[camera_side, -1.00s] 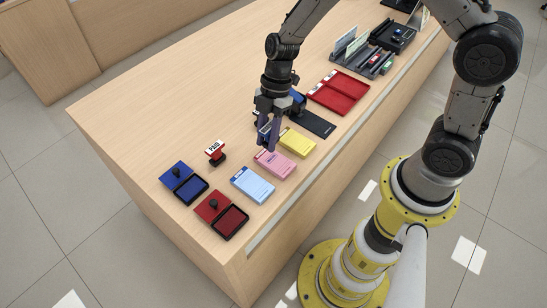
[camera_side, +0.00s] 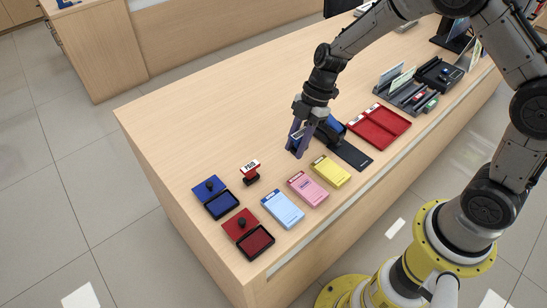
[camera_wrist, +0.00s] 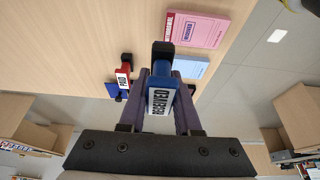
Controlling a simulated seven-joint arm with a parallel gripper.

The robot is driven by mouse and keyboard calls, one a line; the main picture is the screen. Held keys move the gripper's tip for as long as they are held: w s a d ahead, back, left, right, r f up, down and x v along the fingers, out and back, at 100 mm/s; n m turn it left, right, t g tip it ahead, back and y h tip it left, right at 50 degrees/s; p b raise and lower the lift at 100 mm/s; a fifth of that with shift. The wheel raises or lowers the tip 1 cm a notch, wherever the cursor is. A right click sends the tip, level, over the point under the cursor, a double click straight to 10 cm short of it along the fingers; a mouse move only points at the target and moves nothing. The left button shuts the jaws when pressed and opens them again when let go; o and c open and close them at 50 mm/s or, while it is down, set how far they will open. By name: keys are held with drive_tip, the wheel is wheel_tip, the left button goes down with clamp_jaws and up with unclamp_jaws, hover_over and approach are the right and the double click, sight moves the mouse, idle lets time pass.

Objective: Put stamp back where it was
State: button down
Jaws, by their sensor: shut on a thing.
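My gripper (camera_side: 297,146) is shut on a blue stamp and holds it over the counter, behind the pink and yellow pads. In the wrist view, the blue stamp (camera_wrist: 162,92) sits between the two fingers (camera_wrist: 163,105), with a white label that seems to read RECEIVED and a black end pointing away. In the side view the fingers mostly hide it. A red PAID stamp (camera_side: 251,172) stands upright on the counter to the left; it also shows in the wrist view (camera_wrist: 124,75). I cannot tell the held stamp's height above the counter.
A blue ink pad (camera_side: 222,205) and a red ink pad (camera_side: 256,243) lie open at the near left. Light blue (camera_side: 283,209), pink (camera_side: 308,189) and yellow (camera_side: 330,171) pads form a row. A black mat (camera_side: 352,155) and red tray (camera_side: 380,128) lie right. The counter's back left is clear.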

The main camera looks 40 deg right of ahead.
hover_over(269, 168)
drive_tip(key=d, duration=0.2)
drive_tip(key=f, duration=0.6)
drive_tip(key=shift+s+a+f, duration=0.15)
drive_tip(key=shift+a+f, duration=0.1)
drive_tip(key=shift+f, duration=1.75)
drive_tip(key=shift+f, duration=0.1)
drive_tip(key=c, duration=0.6)
unclamp_jaws()
drive_tip(key=v, duration=1.2)
drive_tip(key=shift+r, duration=0.25)
